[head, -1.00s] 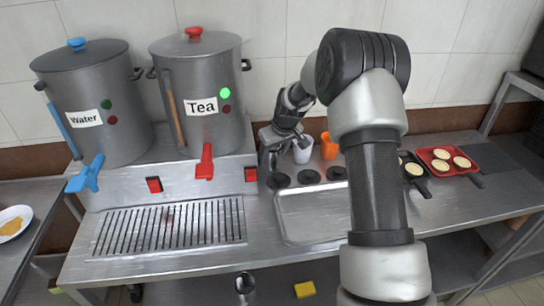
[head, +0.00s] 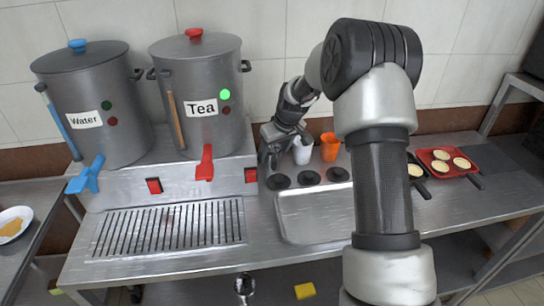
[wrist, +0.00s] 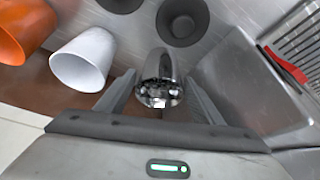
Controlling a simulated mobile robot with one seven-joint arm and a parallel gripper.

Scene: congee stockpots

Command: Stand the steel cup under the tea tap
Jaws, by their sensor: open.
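The steel cup (wrist: 160,78) shows in the wrist view as a shiny, mirror-like cup between the two fingers of my gripper (wrist: 160,84). The fingers are open, one on each side of it, with no clear grip on it. In the head view my gripper (head: 270,157) is low over the counter, right of the tea urn, and hides the cup. The tea urn (head: 203,75) is labelled "Tea" and has a red tap (head: 205,163). A slotted drip grate (head: 170,228) lies in front of and below the taps.
A white cup (head: 303,153) and an orange cup (head: 329,148) stand close right of my gripper. Black round pieces (head: 309,178) sit in front. The water urn (head: 90,100) with a blue tap (head: 86,176) is at left. A shallow steel tray (head: 310,220) is empty.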

